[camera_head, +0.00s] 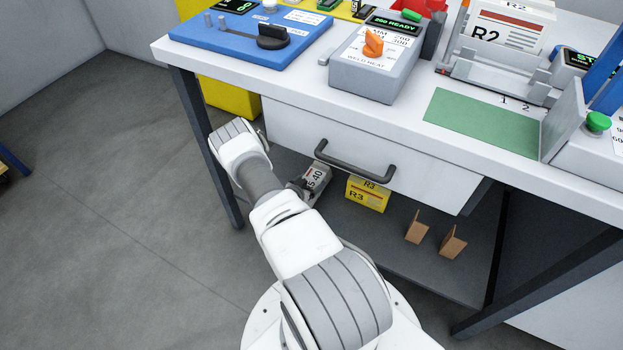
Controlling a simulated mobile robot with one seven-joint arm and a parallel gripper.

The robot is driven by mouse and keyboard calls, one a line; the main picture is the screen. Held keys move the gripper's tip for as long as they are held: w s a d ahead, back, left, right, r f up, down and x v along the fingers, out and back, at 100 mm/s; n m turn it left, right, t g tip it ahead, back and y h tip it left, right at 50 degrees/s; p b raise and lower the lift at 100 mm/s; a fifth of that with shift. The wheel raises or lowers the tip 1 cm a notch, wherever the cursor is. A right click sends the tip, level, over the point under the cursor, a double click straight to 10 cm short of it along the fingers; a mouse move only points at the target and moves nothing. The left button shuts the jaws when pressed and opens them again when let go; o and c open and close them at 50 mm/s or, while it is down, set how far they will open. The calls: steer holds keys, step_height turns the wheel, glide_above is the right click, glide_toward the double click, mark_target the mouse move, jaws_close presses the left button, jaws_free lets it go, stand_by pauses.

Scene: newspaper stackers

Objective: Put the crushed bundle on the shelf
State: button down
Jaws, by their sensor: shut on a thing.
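My arm reaches under the drawer of the white workbench. My gripper (303,190) is mostly hidden behind my arm and shut on a small grey-white bundle (317,177) with a dark printed label ending in "40". I take this as the crushed bundle; its crushing is too small to make out. It is over the dark lower shelf (400,262), left of the yellow R3 bundle. I cannot tell whether it touches the shelf.
The yellow R3 bundle (368,194) stands just right of the held one. Two brown upright brackets (418,228) stand further right on the shelf, with bare room around them. The drawer (365,150) and its dark handle (350,168) hang above. A table leg (205,150) is at left.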

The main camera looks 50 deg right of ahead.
steer(key=shift+w+d+f, duration=0.1)
steer(key=shift+f, duration=0.1)
steer(key=shift+f, duration=0.1)
jaws_free()
steer(key=shift+f, duration=0.15)
steer(key=p+v, duration=0.4)
steer(key=v, duration=0.7)
steer(key=shift+a+r, duration=0.2)
steer(key=shift+r, duration=0.1)
steer(key=shift+s+a+r, duration=0.1)
steer(key=shift+s+a, duration=0.1)
steer(key=shift+a, duration=0.1)
